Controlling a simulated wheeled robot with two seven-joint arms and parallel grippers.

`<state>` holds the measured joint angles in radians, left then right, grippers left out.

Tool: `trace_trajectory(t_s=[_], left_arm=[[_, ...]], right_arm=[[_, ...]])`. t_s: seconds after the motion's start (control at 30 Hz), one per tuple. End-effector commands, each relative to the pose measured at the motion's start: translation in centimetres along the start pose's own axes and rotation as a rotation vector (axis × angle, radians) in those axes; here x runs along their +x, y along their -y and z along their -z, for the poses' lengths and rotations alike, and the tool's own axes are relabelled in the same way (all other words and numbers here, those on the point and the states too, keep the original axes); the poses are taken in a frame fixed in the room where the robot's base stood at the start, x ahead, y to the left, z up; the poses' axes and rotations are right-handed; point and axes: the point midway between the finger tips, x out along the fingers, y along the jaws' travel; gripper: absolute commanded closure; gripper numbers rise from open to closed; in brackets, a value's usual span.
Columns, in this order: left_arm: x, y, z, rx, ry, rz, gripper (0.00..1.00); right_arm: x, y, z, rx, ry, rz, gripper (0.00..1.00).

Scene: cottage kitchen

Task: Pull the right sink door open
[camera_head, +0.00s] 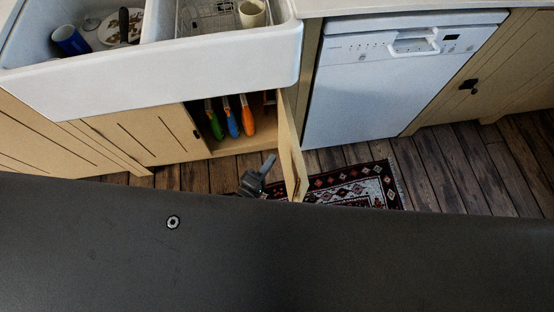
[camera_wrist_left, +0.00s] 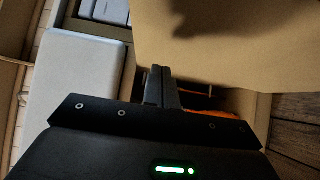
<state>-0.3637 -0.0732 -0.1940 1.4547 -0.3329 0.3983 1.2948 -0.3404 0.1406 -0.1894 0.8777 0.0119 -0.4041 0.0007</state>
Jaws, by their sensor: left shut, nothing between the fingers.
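The right sink door (camera_head: 291,150) stands swung out from the cabinet under the white sink, seen nearly edge-on in the head view. In the left wrist view it is the broad tan panel (camera_wrist_left: 215,55) with a dark shadow on it. My left gripper (camera_head: 268,162) is shut and empty, on the inner side of the door, to its left in the head view. In the left wrist view its fingers (camera_wrist_left: 160,72) are together beside the panel. I cannot tell whether they touch it. My right gripper is not in view.
The open cabinet holds utensils with green, blue (camera_head: 232,122) and orange handles. The left sink door (camera_head: 150,135) is closed. A white dishwasher (camera_head: 375,95) stands right of the open door. A patterned rug (camera_head: 350,187) lies on the wooden floor. The sink (camera_head: 170,70) holds dishes.

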Motion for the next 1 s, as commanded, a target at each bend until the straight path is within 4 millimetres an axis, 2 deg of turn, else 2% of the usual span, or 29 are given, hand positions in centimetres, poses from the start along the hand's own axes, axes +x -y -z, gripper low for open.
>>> trace_trajectory(t_s=[0.03,0.2,0.43,0.63,1.0], left_arm=[[-0.7,-0.3,0.9,0.003,0.001,0.004,1.00],[-4.4,0.2,-1.4,-0.002,0.002,0.005,1.00],[-8.0,0.1,-3.3,-0.001,0.002,0.002,1.00],[-9.2,0.0,-4.0,-0.001,0.003,0.001,1.00],[-9.4,0.0,-4.0,0.000,0.002,0.000,1.00]], right_arm=[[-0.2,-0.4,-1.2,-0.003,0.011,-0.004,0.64],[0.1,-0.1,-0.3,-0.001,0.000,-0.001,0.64],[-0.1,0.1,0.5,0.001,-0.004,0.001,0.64],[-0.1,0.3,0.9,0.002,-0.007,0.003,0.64],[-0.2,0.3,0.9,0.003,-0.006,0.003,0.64]])
